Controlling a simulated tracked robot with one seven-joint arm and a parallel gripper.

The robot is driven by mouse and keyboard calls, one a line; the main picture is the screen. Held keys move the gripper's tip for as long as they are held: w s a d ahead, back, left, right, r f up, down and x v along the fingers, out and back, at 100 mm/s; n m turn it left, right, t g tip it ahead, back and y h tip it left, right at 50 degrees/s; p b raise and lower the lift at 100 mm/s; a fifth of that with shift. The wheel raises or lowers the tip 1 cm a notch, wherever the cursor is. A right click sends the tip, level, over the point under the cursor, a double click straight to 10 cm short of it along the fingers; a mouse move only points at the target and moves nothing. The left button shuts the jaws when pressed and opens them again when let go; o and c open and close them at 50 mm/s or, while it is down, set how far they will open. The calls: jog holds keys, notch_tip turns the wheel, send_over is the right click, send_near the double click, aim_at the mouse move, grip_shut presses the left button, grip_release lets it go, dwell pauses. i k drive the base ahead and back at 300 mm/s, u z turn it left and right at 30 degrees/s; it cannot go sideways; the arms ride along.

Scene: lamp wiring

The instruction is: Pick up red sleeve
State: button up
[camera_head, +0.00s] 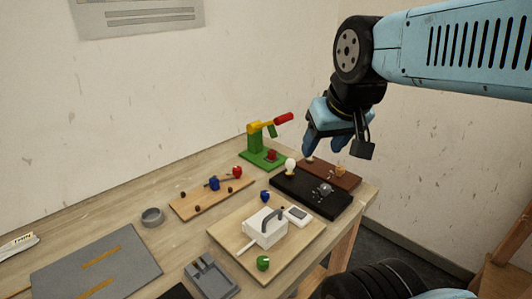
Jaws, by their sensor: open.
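Several red parts show in the head view, and I cannot tell for sure which is the red sleeve. One small rounded red piece (237,172) sits at the right end of a light wooden board (212,203), near a small blue piece (214,183). Another small red piece (272,155) sits on the green base of a press-like device (254,150) with a yellow arm and a red handle (283,118). My gripper (322,148) is open and points down, above the back right of the table, right of the green device. It is apart from the red parts.
Below my gripper are a black board (300,197) with a bulb (290,166) and a brown board (343,177). A wooden board (225,233) holds a white box (265,227) and a green knob (263,263). A grey mat (60,277) lies front left.

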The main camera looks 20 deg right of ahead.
aim_at(271, 153)
jog(key=z, duration=0.1)
jog(key=k, duration=0.5)
jog(key=z, duration=0.6)
jog(key=i, duration=0.9)
jog(key=u, duration=0.1)
